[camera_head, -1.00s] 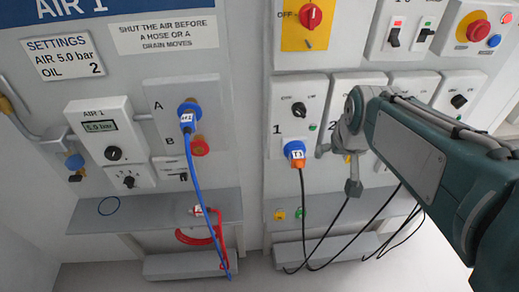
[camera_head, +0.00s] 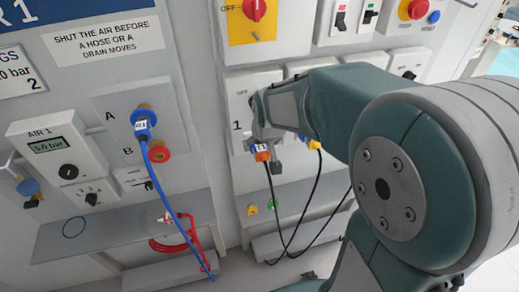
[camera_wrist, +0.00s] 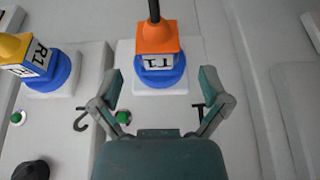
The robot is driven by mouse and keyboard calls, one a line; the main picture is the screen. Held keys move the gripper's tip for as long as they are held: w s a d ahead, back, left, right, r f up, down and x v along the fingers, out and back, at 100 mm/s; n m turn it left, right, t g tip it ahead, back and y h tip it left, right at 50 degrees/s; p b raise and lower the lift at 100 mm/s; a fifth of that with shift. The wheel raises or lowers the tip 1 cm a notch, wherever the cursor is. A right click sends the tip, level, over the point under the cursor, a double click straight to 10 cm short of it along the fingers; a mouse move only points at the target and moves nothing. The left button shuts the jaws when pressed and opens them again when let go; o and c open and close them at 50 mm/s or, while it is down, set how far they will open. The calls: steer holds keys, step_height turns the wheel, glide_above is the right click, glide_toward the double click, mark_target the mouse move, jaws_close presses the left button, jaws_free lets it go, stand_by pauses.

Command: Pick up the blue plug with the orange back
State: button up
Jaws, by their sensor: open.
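The blue plug with the orange back (camera_wrist: 159,52) sits in a socket on a white panel, labelled T1, its black cable rising to the top edge of the wrist view. In the head view its orange back (camera_head: 262,156) shows just below my gripper (camera_head: 262,125), under the panel marked 1. In the wrist view my gripper (camera_wrist: 161,82) is open, with one finger on each side below the plug. The fingers look apart from it, and nothing is between them.
A yellow-backed plug R1 (camera_wrist: 40,62) sits in the adjacent blue socket, close by. A blue air hose plug (camera_head: 143,122) is in port A, above the red port B (camera_head: 158,151). A shelf (camera_head: 120,222) runs below; black cables hang down.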

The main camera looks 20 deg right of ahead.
mark_target(261, 148)
steer(key=x, duration=0.3)
steer(key=shift+f, duration=0.15)
steer(key=c, duration=1.3)
steer(key=shift+s, duration=0.1)
steer(key=shift+s+r, duration=0.2)
steer(key=shift+r, duration=0.2)
steer(key=s+r, duration=0.2)
steer(key=s, duration=0.2)
steer(key=s+r, duration=0.3)
steer(key=s, duration=0.2)
steer(key=s+r, duration=0.2)
steer(key=s, duration=0.2)
steer(key=shift+s+r, duration=0.15)
steer(key=shift+s, duration=0.1)
jaws_close()
